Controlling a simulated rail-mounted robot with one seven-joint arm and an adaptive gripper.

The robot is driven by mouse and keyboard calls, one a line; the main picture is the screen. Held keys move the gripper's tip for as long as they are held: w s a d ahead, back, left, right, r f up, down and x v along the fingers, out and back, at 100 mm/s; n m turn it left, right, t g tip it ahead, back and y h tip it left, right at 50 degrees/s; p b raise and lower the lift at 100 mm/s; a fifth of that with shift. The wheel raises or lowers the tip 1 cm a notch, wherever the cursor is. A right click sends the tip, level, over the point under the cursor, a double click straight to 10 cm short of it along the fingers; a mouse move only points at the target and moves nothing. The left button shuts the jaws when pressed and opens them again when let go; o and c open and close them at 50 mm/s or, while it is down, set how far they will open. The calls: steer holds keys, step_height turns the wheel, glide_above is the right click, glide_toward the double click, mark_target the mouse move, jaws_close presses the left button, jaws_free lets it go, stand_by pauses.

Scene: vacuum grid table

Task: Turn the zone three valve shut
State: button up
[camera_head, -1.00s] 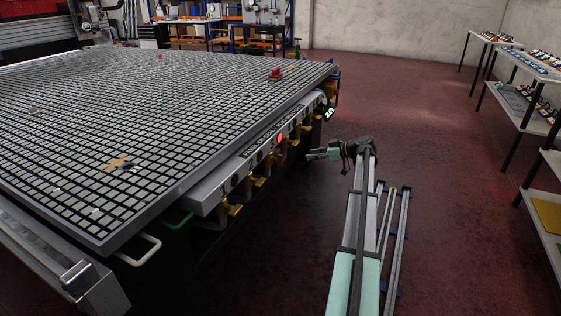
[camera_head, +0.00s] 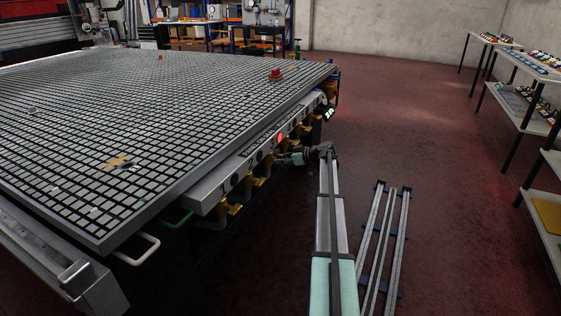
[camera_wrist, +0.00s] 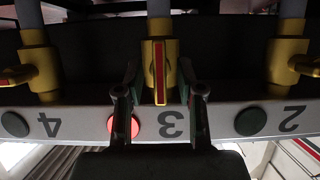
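In the wrist view, which is upside down, the zone three valve (camera_wrist: 160,45) is a brass body on a grey pipe. Its red-and-yellow lever (camera_wrist: 160,80) lies in line with the pipe. My gripper (camera_wrist: 160,95) is open, with one finger on each side of the lever's end and gaps between. The "3" label (camera_wrist: 172,124) has a lit red lamp (camera_wrist: 123,126) beside it. In the head view my gripper (camera_head: 284,159) is at the table's side, under the panel by the red lamp (camera_head: 280,138); the valve is hard to make out there.
Valve four (camera_wrist: 40,65) and valve two (camera_wrist: 288,60) flank it in the wrist view, levers crosswise to their pipes, with dark green lamps. The grid table (camera_head: 200,95) overhangs the labelled panel (camera_head: 215,197).

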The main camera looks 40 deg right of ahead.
steer(key=shift+w+a+f, duration=0.1)
steer(key=shift+w+a, duration=0.05)
steer(key=shift+w, duration=0.05)
jaws_close()
